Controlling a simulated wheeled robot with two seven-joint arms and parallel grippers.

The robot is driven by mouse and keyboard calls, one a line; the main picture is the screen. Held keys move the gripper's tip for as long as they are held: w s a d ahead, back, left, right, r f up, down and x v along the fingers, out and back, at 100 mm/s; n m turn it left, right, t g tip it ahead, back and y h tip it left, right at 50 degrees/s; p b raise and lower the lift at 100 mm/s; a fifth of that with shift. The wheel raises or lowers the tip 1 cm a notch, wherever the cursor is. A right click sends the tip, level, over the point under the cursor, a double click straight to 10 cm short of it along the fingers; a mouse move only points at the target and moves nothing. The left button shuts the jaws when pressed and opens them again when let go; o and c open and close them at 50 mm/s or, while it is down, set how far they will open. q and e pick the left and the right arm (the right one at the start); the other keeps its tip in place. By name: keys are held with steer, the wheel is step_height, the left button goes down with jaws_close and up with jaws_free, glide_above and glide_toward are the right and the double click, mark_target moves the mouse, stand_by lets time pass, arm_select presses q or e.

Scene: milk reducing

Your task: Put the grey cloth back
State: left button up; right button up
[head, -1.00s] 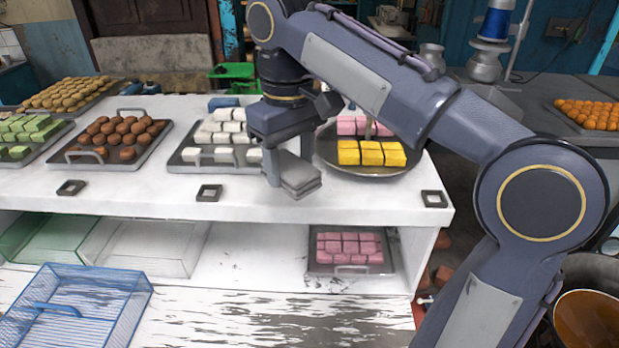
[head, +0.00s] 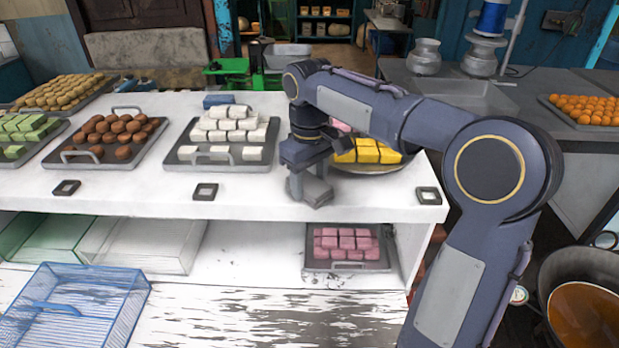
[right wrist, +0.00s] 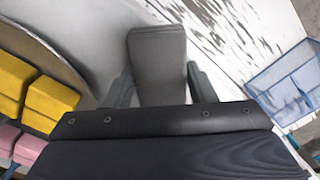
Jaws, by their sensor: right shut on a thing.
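The folded grey cloth (head: 317,193) is in my right gripper (head: 308,178), near the front edge of the white counter in the head view. In the right wrist view the grey cloth (right wrist: 157,62) lies between the two dark fingers of my right gripper (right wrist: 160,88), which is shut on it. From these views I cannot tell whether the cloth touches the counter top. My left gripper is not in view.
The white counter (head: 110,190) holds a tray of white sweets (head: 228,133) left of my gripper. Yellow sweets (head: 368,151) on a round plate stand close behind, partly hidden by my arm. Pink sweets (head: 345,243) sit on the shelf below. A blue wire basket (head: 75,305) is front left.

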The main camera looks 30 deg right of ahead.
mark_target(309, 182)
steer(key=shift+f, duration=0.1)
steer(key=o, duration=0.9)
step_height(309, 182, up, 12)
steer(key=p, duration=0.1)
steer(key=s+a+f+m+t+y, duration=0.1)
steer(key=s+a+f+t, duration=0.1)
steer(key=s+f, duration=0.4)
steer(key=s+a+f+m+t+y, duration=0.1)
steer(key=s+a+f+m+t, duration=0.1)
steer(key=s+f, duration=0.4)
steer(key=s+a+f+m+t+y, duration=0.1)
steer(key=s+a+f, duration=0.2)
steer(key=s+f, duration=0.3)
steer(key=shift+s+a+f+t+y, duration=0.1)
steer(key=shift+s+t+y, duration=0.1)
steer(key=shift+s, duration=0.8)
steer(key=shift+s+a+f+t+y, duration=0.1)
steer(key=shift+s+t+y, duration=0.1)
steer(key=shift+s, duration=0.8)
